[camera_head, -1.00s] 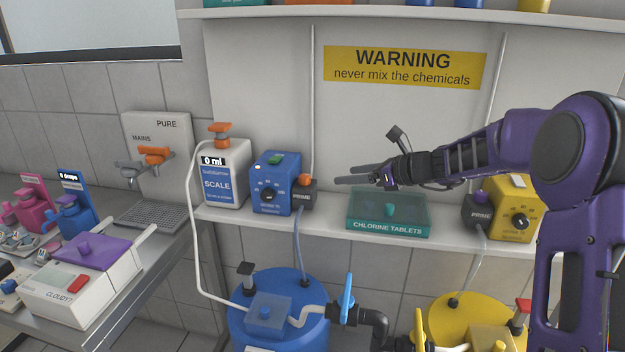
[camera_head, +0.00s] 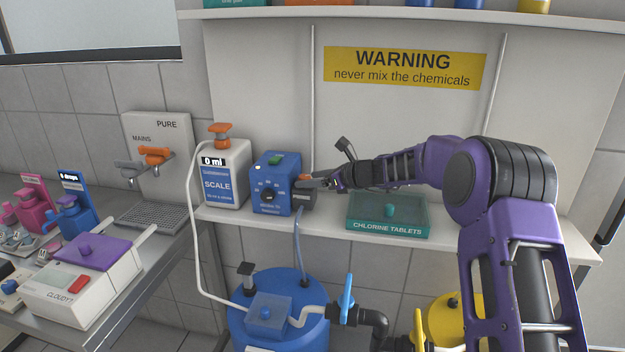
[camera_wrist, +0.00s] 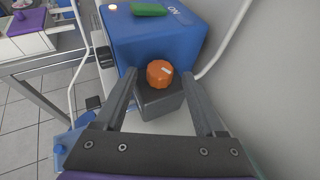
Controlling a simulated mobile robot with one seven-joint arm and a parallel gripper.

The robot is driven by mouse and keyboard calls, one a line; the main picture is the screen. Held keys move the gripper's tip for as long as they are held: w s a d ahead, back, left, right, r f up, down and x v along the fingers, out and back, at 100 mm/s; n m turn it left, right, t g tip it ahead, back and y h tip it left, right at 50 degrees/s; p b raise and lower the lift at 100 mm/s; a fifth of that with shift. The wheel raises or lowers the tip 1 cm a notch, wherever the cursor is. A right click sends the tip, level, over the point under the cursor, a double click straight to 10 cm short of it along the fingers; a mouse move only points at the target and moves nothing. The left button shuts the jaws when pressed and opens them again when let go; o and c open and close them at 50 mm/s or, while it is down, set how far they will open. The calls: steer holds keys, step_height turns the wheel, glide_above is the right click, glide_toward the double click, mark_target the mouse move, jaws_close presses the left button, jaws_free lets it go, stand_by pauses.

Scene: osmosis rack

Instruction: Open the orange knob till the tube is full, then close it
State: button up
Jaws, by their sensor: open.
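The orange knob (camera_wrist: 159,73) shows in the wrist view, round and ribbed with a pale mark. It sits on the dark block (camera_wrist: 157,98) at the side of the blue pump box (camera_wrist: 150,38). My gripper (camera_wrist: 160,78) is open, with one finger on each side of the knob and gaps visible on both sides. In the head view my gripper (camera_head: 316,183) reaches the block from the right and hides most of the knob. A pale tube (camera_head: 313,100) runs up the wall above the block. A bluish tube (camera_head: 299,232) runs down. I cannot tell how full they are.
The green chlorine tablets box (camera_head: 388,226) is on the shelf below my arm. A blue barrel (camera_head: 280,325) with a blue valve handle (camera_head: 346,298) stands below.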

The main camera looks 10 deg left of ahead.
jaws_close()
steer(key=shift+w+r+n+g+p, duration=0.25)
steer(key=shift+n+g+p, duration=0.4)
steer(key=shift+p, duration=0.2)
steer(key=shift+w+f+n+g+y, duration=0.2)
steer(key=shift+n+g+y, duration=0.2)
steer(key=shift+n+g, duration=0.25)
steer(key=shift+w+r+n+g, duration=0.1)
steer(key=shift+n+g, duration=0.7)
steer(key=shift+g, duration=0.3)
steer(key=shift+d, duration=0.1)
jaws_free()
steer(key=shift+d, duration=0.1)
steer(key=w+v, duration=0.1)
steer(key=v, duration=1.6)
steer(key=shift+s+d, duration=0.25)
steer(key=shift+s, duration=0.1)
